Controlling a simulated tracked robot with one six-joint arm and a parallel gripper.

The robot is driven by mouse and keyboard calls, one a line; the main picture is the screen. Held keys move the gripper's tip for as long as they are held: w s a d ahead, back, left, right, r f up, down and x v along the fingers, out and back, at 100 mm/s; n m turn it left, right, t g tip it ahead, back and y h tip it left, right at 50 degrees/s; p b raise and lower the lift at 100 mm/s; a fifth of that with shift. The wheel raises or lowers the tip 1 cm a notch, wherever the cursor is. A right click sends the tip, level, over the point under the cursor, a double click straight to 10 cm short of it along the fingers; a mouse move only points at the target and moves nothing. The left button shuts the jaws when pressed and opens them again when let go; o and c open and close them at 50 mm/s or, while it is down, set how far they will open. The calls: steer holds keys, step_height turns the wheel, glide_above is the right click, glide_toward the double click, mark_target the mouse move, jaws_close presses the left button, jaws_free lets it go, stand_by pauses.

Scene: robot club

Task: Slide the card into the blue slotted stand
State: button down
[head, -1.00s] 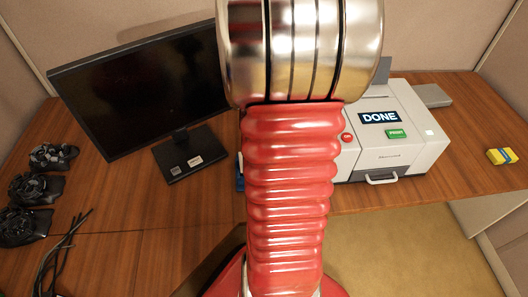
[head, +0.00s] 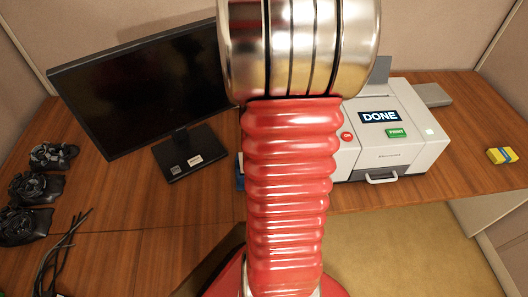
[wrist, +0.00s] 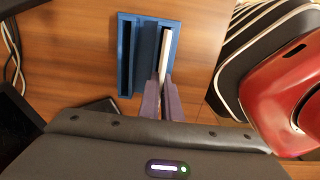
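The blue slotted stand (wrist: 124,57) lies on the wooden desk in the wrist view, with two long parallel slots. The left slot is dark and empty. The card (wrist: 165,50) shows as a thin white edge lined up over the right slot. I cannot tell how deep in the slot it sits. My gripper (wrist: 162,92) has its two purple fingers closed on the near end of the card. In the head view only a blue sliver of the stand (head: 239,183) shows; my arm hides the rest, the card and the gripper.
A monitor (head: 140,90) stands left of my arm, a printer reading DONE (head: 400,145) right of it. Game controllers (head: 35,190) and cables (head: 60,250) lie at left. A yellow-blue block (head: 502,155) lies far right.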

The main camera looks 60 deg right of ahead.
steer(key=shift+f, duration=1.7)
stand_by(1.6)
steer(key=c, duration=2.4)
jaws_free()
steer(key=shift+c, duration=0.2)
steer(key=o, duration=0.5)
steer(key=shift+o, duration=0.5)
steer(key=o, duration=0.4)
steer(key=shift+c, duration=0.2)
steer(key=shift+r, duration=0.2)
steer(key=shift+r, duration=3.35)
